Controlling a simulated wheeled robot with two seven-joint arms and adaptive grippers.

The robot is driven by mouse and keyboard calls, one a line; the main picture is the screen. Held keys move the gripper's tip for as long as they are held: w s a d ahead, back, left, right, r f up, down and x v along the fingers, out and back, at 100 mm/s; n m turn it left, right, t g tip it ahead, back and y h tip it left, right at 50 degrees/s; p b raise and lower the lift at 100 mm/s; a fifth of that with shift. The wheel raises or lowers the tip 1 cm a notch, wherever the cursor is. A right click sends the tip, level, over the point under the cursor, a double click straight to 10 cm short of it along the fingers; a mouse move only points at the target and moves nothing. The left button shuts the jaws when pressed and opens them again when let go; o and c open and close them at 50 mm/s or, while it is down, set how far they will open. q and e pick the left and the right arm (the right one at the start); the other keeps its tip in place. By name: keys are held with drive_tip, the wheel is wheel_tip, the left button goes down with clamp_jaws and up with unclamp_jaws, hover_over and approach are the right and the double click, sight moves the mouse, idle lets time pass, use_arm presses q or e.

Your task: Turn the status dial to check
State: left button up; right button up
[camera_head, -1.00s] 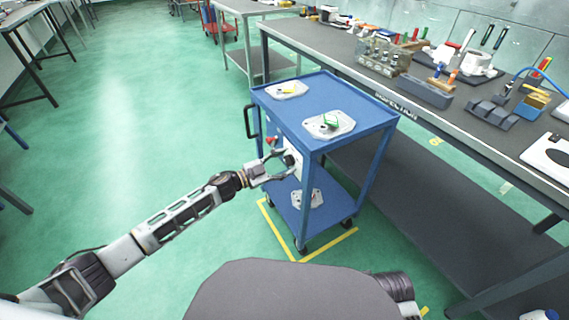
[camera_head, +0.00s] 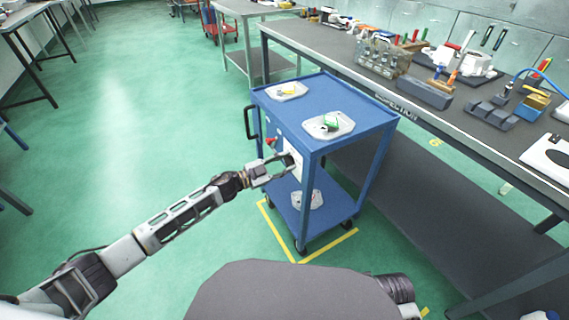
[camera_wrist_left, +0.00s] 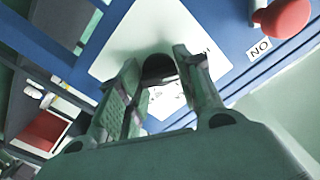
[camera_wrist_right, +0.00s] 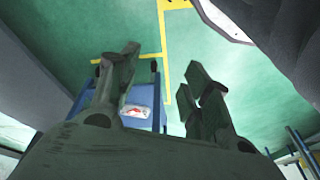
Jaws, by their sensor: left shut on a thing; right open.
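The status dial is a dark knob (camera_wrist_left: 158,68) on a white plate (camera_wrist_left: 125,42) fixed to the side of the blue cart (camera_head: 312,150). My left gripper (camera_head: 287,164) is at this plate. In the left wrist view my left gripper (camera_wrist_left: 160,80) has a finger on each side of the knob and is shut on it. The fingers hide most of the plate's markings, and I cannot read the dial's setting. My right gripper (camera_wrist_right: 163,68) is open and empty, with floor and part of the cart beyond it. It is not visible in the head view.
A red knob (camera_wrist_left: 286,16) with a "NO" label (camera_wrist_left: 260,48) is near the plate. Castings with yellow (camera_head: 287,91) and green (camera_head: 328,124) parts lie on the cart top, another (camera_head: 307,199) on its lower shelf. An inspection bench (camera_head: 425,112) stands to the right. Floor left is clear.

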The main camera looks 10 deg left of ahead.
use_arm(q)
drive_tip(key=shift+m, duration=0.4)
use_arm(e)
drive_tip(key=shift+w, duration=0.1)
use_arm(q)
drive_tip(key=m, duration=1.1)
drive_tip(key=shift+f, duration=0.15)
use_arm(e)
drive_tip(key=shift+r, duration=0.3)
drive_tip(key=shift+s, duration=0.3)
use_arm(q)
drive_tip(key=o, duration=0.9)
drive_tip(key=shift+c, duration=0.2)
drive_tip(key=shift+o, duration=0.9)
use_arm(e)
drive_tip(key=shift+w+r, duration=0.1)
drive_tip(key=shift+w, duration=0.3)
